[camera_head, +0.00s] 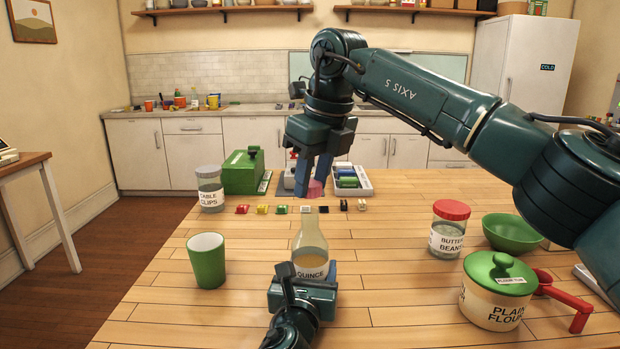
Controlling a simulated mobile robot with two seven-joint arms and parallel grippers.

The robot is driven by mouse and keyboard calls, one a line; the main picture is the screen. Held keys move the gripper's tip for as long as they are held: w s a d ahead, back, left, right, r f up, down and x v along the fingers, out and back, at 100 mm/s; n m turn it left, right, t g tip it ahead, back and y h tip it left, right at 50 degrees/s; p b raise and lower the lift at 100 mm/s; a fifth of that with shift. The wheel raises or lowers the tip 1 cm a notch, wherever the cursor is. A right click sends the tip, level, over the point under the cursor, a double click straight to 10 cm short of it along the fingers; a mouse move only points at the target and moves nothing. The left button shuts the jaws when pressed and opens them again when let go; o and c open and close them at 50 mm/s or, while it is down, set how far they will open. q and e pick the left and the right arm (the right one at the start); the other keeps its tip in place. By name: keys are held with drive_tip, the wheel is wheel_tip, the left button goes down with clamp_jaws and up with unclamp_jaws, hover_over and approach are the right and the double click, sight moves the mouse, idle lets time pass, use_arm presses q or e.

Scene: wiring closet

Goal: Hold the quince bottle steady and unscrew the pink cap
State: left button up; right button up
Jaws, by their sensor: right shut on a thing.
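The quince bottle (310,240) stands upright near the middle of the table, pale and clear-necked, with its label partly hidden. My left gripper (309,272) comes in from the front edge and is shut around the bottle's lower body, one finger on each side. My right gripper (315,190) reaches down from above, its blue fingers shut on the pink cap (316,188). The cap is above the bottle's neck, with a gap between it and the bare mouth.
A green cup (207,261) stands left of the bottle. A butter beans jar (447,238), a green bowl (512,232) and a plain flour pot (494,300) stand to the right. Small coloured pieces lie in a row behind; a cable clips jar (210,190) and green box (241,175) stand back left.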

drive_tip(key=shift+r, duration=2.05)
use_arm(q)
drive_tip(key=o, duration=1.2)
use_arm(e)
drive_tip(key=shift+o, duration=0.2)
use_arm(q)
drive_tip(key=s, duration=0.4)
drive_tip(key=s+a, duration=0.1)
drive_tip(key=s, duration=0.3)
drive_tip(key=s+a, duration=0.1)
drive_tip(key=s, duration=0.3)
